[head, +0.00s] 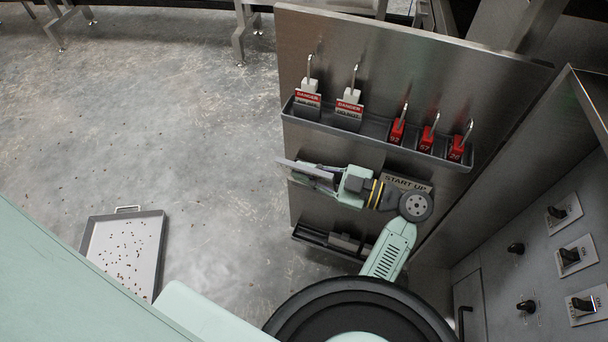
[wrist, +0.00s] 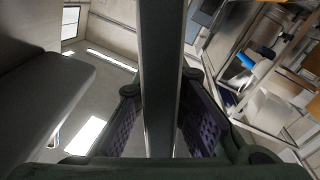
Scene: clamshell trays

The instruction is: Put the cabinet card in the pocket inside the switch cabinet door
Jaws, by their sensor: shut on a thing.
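The cabinet card (head: 291,164) shows as a thin grey strip, nearly edge-on, in the head view. My gripper (head: 318,178) is shut on it, in front of the open switch cabinet door (head: 310,50). In the wrist view the card (wrist: 160,50) stands as a narrow grey bar between the two finger pads of my gripper (wrist: 158,115). Its printed face cannot be read. A START UP label (head: 407,182) shows on the door behind my wrist. Below my gripper, a dark open-topped holder (head: 312,238) on the door is partly hidden by my arm; I cannot tell whether it is the pocket.
An upper rack (head: 377,142) on the door holds DANGER tags with padlocks and several red padlocks (head: 397,131). The cabinet's switch panel (head: 540,265) is at the right. A grey tray (head: 155,245) with small brown bits lies on the floor. Floor left of the door is mostly clear.

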